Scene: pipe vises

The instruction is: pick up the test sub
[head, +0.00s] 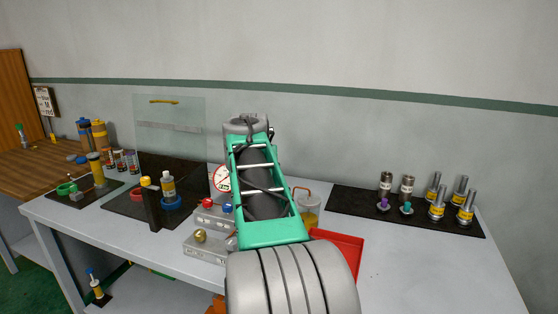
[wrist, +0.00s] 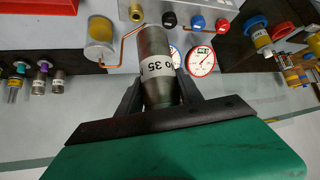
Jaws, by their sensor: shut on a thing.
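In the wrist view, a grey metal cylinder (wrist: 156,50) with a tapered lower end and a white band marked with black figures, apparently "35", stands between the two dark fingers of my gripper (wrist: 158,88). I take it to be the test sub. The fingers are shut on its lower, narrower part, one on each side. Its far end points up the picture, towards the copper tube and the valve block. In the head view, my green and grey arm hides the gripper and the held sub.
Right of my arm are a red tray (head: 348,246), a jar with a copper tube (head: 309,216) and a black mat (head: 340,203) bearing several metal fittings. Left are a valve block (head: 205,246), a clear shield (head: 180,115) and bottles. The grey bench front right is clear.

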